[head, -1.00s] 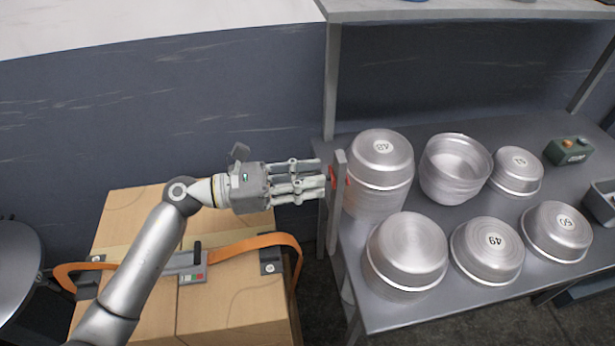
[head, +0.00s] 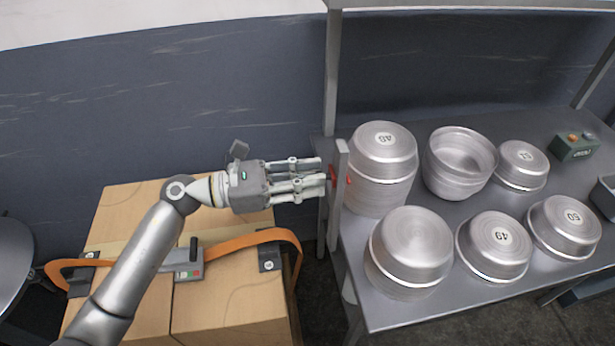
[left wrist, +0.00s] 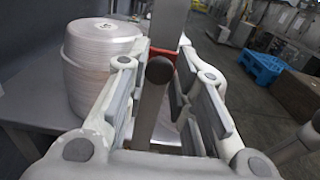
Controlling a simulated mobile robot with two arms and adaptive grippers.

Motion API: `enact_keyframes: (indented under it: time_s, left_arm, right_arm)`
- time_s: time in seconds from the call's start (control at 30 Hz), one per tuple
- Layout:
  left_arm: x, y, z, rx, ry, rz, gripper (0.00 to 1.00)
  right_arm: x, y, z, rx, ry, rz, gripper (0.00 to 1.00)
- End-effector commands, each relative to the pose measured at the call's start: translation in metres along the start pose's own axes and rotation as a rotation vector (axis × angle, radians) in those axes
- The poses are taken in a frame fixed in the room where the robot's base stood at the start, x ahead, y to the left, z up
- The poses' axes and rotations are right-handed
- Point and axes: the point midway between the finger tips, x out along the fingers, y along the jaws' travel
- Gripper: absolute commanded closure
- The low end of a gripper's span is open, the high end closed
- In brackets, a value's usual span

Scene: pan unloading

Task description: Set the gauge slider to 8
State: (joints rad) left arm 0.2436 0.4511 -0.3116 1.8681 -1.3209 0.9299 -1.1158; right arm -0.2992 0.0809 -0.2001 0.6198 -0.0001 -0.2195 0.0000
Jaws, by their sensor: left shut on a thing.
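The gauge is a narrow grey upright board (head: 341,195) at the left end of the steel table. Its red slider (head: 333,178) sits partway up the board, with a bit of red also showing on the board's right side. My left gripper (head: 318,181) points right, with its fingertips at the slider. In the left wrist view, a grey handle with a dark round end (left wrist: 159,70) stands between the fingers, with red slider parts (left wrist: 166,54) behind it. The left gripper is shut on this handle. No scale marks or numbers on the gauge are readable. My right gripper is not in view.
Stacked metal pans (head: 383,165) stand close right of the gauge, with several more across the table (head: 400,315). A green box with buttons (head: 574,147) is at the back right. Strapped cardboard boxes (head: 225,300) stand below my left arm.

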Motion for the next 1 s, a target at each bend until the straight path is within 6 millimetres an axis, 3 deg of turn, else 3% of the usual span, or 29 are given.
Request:
enact_keyframes:
  time_s: [0.07,0.1,0.27,0.67,1.0]
  left_arm:
    - [0.0,0.0,0.001,0.0,0.0,0.0,1.0]
    - [0.0,0.0,0.001,0.0,0.0,0.0,0.74]
    - [0.0,0.0,0.001,0.001,0.0,0.0,0.55]
    - [-0.007,0.0,0.0,0.0,0.001,0.001,0.55]
    - [-0.074,0.001,-0.001,-0.001,0.004,0.003,0.55]
  right_arm:
    - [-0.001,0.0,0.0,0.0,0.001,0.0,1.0]
    - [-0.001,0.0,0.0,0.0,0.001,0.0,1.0]
    - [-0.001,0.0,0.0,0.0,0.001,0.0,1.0]
    - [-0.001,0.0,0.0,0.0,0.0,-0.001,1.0]
    - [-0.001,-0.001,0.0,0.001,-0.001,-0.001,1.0]
